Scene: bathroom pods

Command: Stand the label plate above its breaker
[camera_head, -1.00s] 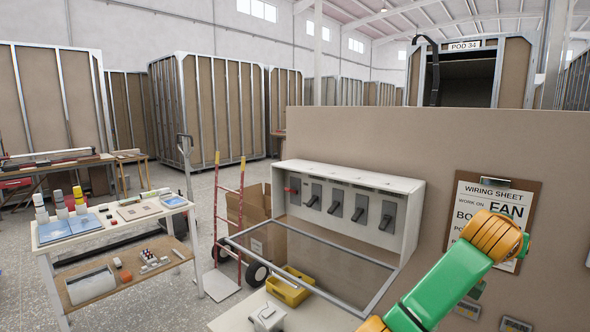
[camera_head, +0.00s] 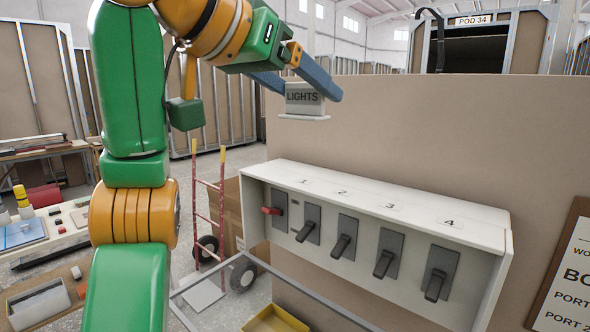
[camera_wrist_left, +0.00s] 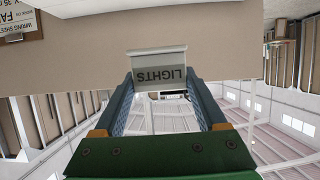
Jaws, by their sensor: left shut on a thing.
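My left gripper (camera_head: 304,92) is shut on the label plate (camera_head: 306,100), a small pale plate that reads "LIGHTS" and has a flat foot. It holds the plate upright in the air, higher than the breaker box, toward its left end in the head view. The wrist view shows the plate (camera_wrist_left: 160,76) between the fingertips, its lettering upside down. The white breaker box (camera_head: 480,224) has spots numbered 1 to 4 on its top. Below are several grey breakers with dark levers, such as one breaker (camera_head: 345,236), and a red-handled switch (camera_head: 279,211) at the left. My right gripper is out of view.
A tan panel (camera_head: 420,130) stands behind the box. The wiring sheet (camera_head: 570,280) is cut off at the right edge. A yellow tray (camera_head: 275,320) lies below, near a red hand truck (camera_head: 208,205). The box top looks clear of other plates.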

